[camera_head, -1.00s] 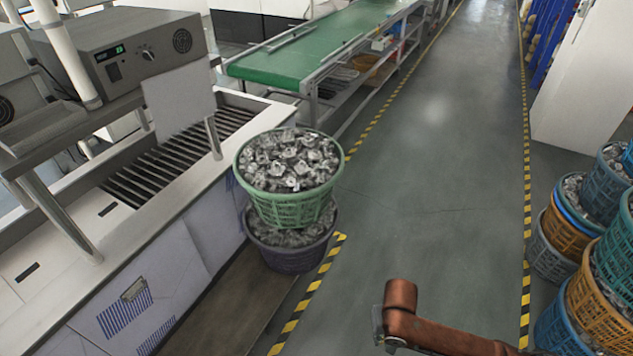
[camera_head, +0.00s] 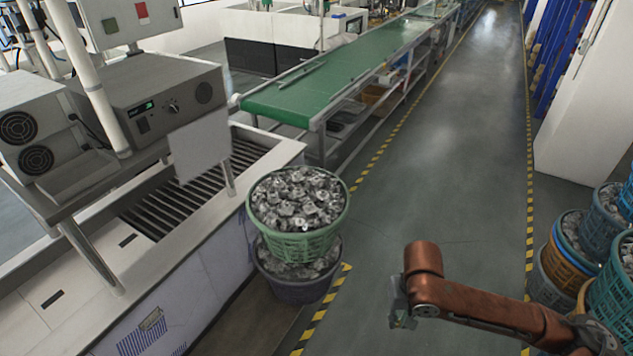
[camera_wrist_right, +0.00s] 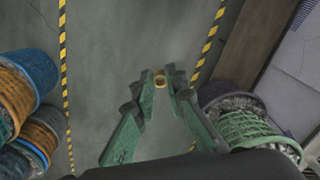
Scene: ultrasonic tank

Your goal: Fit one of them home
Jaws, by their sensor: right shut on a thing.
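My right gripper (camera_head: 402,318) hangs over the open floor, to the right of the stacked baskets. A green basket (camera_head: 301,245) full of grey metal pieces (camera_head: 298,198) sits on a dark purple basket (camera_head: 300,290), also filled. The gripper is well apart from both. My left gripper is not in view.
A long bench with a slatted trough (camera_head: 180,190) and a grey control box (camera_head: 160,105) stands at left. A green conveyor (camera_head: 330,75) runs behind. Several filled baskets (camera_head: 603,222) are stacked at right. The grey aisle floor (camera_head: 440,180) between yellow-black lines is clear.

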